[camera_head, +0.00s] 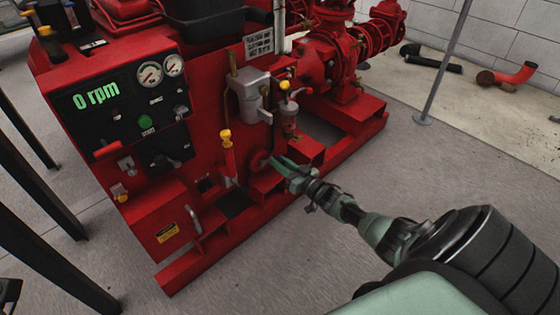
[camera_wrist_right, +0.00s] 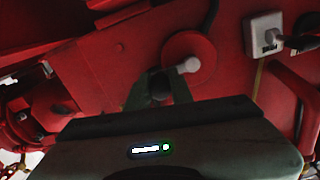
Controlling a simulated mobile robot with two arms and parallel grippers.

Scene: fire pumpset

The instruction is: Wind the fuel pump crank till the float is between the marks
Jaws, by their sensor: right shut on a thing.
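The red pumpset carries a small crank (camera_head: 262,159) low on its side. In the right wrist view the crank's round red disc (camera_wrist_right: 188,50) shows with a grey pin end at its middle. My right gripper (camera_head: 277,164) reaches in from the lower right and is shut on the crank; in the right wrist view its fingers (camera_wrist_right: 160,86) close around a dark part beside the disc. A glass bowl (camera_head: 289,128) sits above the gripper, under a yellow knob. I cannot make out a float or its marks. My left gripper is not in view.
The control panel (camera_head: 135,115) reads 0 rpm. A yellow-topped red lever (camera_head: 227,150) stands close left of the gripper. The red base frame (camera_head: 220,245) runs below it. A thin metal post (camera_head: 440,70) stands at the right. The grey floor in front is clear.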

